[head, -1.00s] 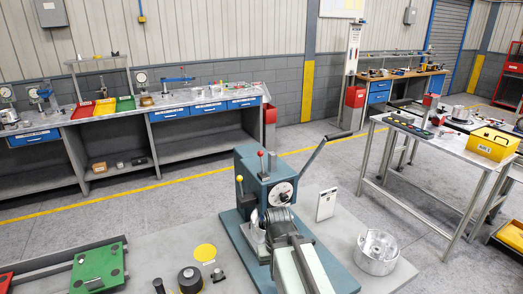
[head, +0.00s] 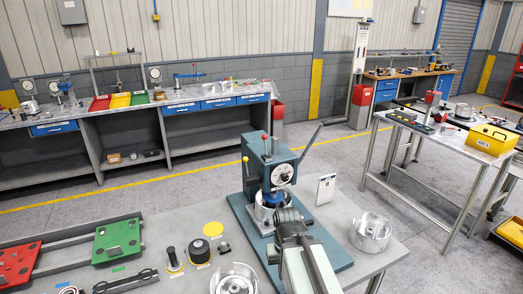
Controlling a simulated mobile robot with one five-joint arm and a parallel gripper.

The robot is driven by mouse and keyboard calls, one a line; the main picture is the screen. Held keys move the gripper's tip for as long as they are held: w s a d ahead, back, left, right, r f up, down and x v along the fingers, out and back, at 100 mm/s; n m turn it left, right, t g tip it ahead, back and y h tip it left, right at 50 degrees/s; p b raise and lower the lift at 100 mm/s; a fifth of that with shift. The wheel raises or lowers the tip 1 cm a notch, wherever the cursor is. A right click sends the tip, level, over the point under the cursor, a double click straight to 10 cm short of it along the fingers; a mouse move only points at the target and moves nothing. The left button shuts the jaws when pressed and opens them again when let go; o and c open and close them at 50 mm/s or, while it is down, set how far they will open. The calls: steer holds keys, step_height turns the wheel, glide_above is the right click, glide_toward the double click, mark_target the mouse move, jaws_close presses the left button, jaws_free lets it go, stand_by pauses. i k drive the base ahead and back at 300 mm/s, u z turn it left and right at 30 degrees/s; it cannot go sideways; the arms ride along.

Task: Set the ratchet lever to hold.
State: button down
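A blue-green press (head: 262,172) stands on its blue base plate (head: 335,258) on the grey bench. It carries a round white dial (head: 282,173), a short upright lever with a red knob (head: 264,137), a yellow-knobbed lever (head: 245,160) on its left and a long dark handle (head: 312,140) slanting up right. No label shows which one is the ratchet lever. A metal drum (head: 264,212) sits under the press head. My gripper (head: 284,213) is in front of the press, beside the drum, and hides part of it. Its fingertips are too unclear to tell open from shut.
On the bench are a loose metal drum (head: 371,234), a white card stand (head: 326,189), a green pallet (head: 117,243), a red pallet (head: 20,264) and a black-topped round part (head: 200,248). A side table (head: 440,148) stands to the right; open floor lies behind.

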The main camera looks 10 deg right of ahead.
mark_target(264, 136)
steer(key=k, duration=0.6)
steer(key=z, duration=1.8)
steer(key=i, duration=0.85)
steer(key=u, duration=4.05)
steer(key=i, duration=1)
steer(key=z, duration=0.05)
